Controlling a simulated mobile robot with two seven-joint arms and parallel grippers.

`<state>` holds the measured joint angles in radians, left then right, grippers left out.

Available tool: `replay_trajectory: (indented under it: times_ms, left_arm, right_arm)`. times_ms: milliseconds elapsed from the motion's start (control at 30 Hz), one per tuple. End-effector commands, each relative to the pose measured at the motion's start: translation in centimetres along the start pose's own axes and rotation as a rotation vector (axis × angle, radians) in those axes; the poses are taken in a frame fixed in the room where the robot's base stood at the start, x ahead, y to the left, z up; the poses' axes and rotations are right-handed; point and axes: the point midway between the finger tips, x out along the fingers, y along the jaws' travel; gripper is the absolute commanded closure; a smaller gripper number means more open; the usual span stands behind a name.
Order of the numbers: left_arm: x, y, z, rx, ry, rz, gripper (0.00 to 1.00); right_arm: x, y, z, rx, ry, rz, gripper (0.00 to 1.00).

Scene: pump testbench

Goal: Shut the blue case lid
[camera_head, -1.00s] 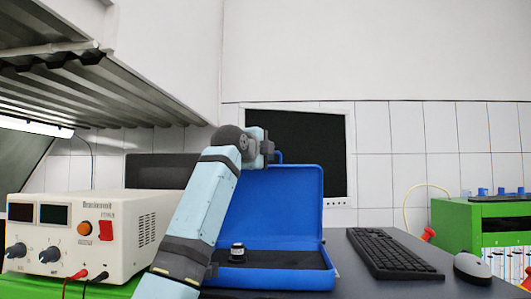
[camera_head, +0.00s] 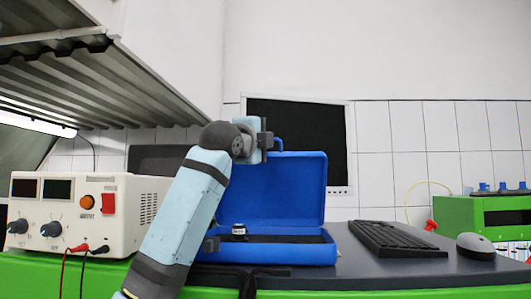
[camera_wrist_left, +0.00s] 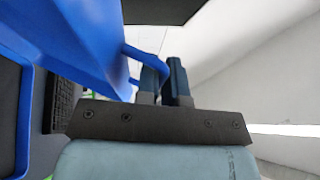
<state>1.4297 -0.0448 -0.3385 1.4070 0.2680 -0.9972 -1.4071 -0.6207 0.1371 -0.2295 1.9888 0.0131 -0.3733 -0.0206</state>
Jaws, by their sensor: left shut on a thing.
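The blue case (camera_head: 285,252) stands open on the dark bench top, with its lid (camera_head: 290,185) upright at the back. A small dark round part with a light band (camera_head: 238,231) sits at the left in its dark lining. My arm hides the case's left side. My right gripper is not in view.
A power supply (camera_head: 85,212) with red and black leads stands at the left. A keyboard (camera_head: 393,238) and mouse (camera_head: 475,245) lie right of the case. A monitor (camera_head: 300,120) is behind the lid, and a metal shelf (camera_head: 80,75) overhangs the left.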

Motion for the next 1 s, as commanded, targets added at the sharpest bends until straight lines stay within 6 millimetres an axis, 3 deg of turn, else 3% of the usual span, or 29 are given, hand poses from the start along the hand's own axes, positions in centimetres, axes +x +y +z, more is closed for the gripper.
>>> replay_trajectory:
  times_ms: [33, 400, 967, 1000]
  left_arm:
    - [-0.9, 1.0, -0.3, 0.016, -0.001, -0.033, 1.00]
    - [-4.3, 1.9, -1.8, 0.083, -0.001, -0.197, 1.00]
    - [-4.9, 1.9, -2.0, 0.094, -0.001, -0.228, 1.00]
    - [-4.9, 1.9, -2.0, 0.094, -0.001, -0.228, 0.85]
  right_arm:
    - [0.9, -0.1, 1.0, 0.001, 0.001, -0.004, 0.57]
    - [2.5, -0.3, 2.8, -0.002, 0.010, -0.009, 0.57]
    - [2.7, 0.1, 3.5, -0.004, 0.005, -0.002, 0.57]
    - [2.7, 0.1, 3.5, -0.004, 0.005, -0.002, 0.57]
